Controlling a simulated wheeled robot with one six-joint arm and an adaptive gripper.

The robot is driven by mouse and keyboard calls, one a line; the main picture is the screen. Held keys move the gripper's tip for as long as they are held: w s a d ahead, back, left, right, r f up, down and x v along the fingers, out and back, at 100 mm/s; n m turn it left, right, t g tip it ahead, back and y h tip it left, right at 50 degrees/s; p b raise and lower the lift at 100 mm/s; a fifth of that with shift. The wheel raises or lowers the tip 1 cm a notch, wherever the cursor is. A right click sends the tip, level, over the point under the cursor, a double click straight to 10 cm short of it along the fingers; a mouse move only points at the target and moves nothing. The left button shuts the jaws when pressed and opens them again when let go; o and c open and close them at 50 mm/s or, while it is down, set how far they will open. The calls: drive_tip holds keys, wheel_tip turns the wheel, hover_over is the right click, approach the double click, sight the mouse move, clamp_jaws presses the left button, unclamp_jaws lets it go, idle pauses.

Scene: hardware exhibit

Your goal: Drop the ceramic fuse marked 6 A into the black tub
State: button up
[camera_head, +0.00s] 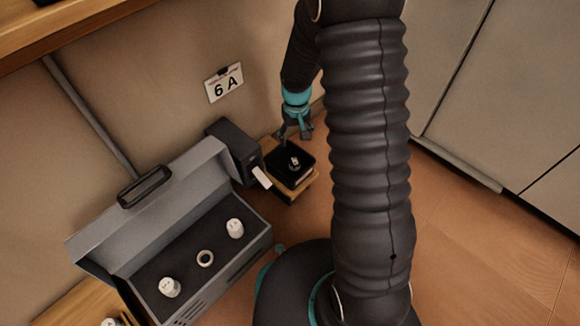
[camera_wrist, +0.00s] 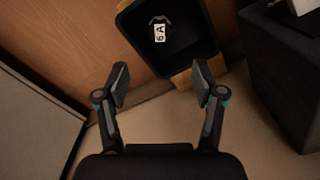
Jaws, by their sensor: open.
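In the head view the fuse (camera_head: 294,163) shows as a small light and dark piece within the tub (camera_head: 283,178). The tub rests on a wooden stand. My gripper (camera_wrist: 159,80) is open and empty, its fingers spread apart near the tub's edge in the wrist view. In the head view my gripper (camera_head: 296,133) hangs just above the tub's back side, apart from the fuse.
A dark device (camera_head: 234,150) with a white slip stands close beside the tub. A 6 A sign (camera_head: 224,83) hangs on the wall. Wooden floor (camera_head: 480,240) lies clear at right.

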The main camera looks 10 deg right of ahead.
wheel_tip(320, 180, up, 8)
idle(0.4)
drive_tip(key=shift+r, duration=0.1)
